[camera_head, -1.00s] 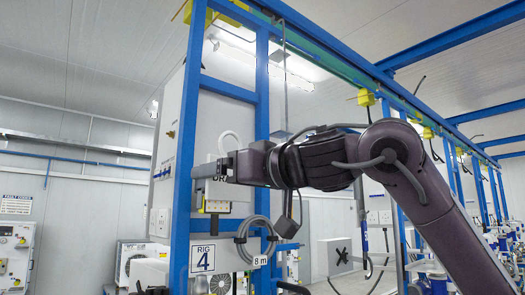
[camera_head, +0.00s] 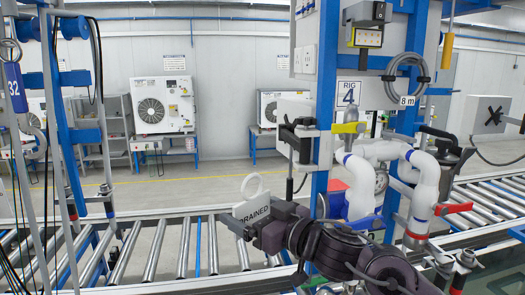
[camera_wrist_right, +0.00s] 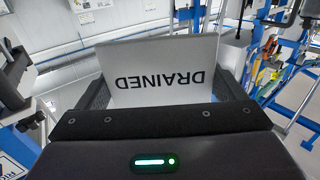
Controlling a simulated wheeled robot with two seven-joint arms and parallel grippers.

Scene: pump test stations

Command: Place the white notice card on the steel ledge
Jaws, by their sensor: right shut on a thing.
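The white notice card (camera_head: 252,211), lettered DRAINED and with a white loop at its top, is in my right gripper (camera_head: 247,228), low in front of the blue rig post. The gripper is shut on the card's lower part, and the card stands upright, slightly tilted. In the right wrist view the card (camera_wrist_right: 158,65) spans between the two dark fingers, its lettering upside down. I cannot tell for certain which surface is the steel ledge. My left gripper is not in view.
A roller conveyor (camera_head: 153,251) runs behind the card. White pipework (camera_head: 362,178) with a red-handled valve (camera_head: 453,209) stands close to the right of my gripper. Grey floor lies beyond the conveyor.

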